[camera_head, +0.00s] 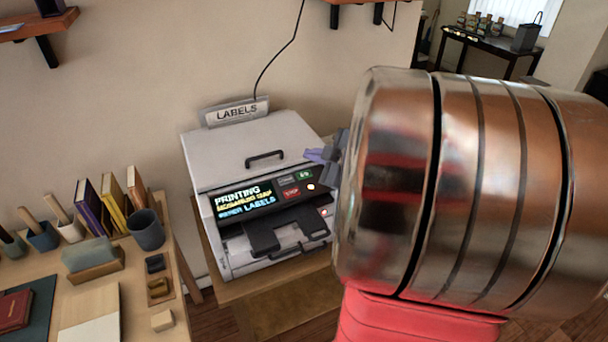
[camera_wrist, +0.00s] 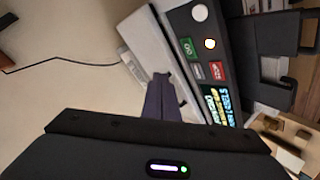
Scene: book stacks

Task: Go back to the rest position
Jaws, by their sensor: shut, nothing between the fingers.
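My gripper (camera_head: 322,156) shows at the right edge of the label printer's top, partly hidden behind my large copper and steel arm link. In the wrist view my gripper (camera_wrist: 163,88) shows as closed purple-grey fingers, with nothing between them. The label printer (camera_head: 245,150) is a pale grey machine with a lit screen reading "PRINTING" and green and red buttons. In the wrist view the printer's panel (camera_wrist: 205,60) lies just beyond and right of the fingertips. I cannot tell whether they touch it.
A wooden desk (camera_head: 100,310) at left holds books, a grey cup (camera_head: 146,229) and small blocks. A wall shelf (camera_head: 40,24) is at upper left. A dark table (camera_head: 490,42) stands at the far right back. A black cable (camera_head: 278,55) runs up the wall.

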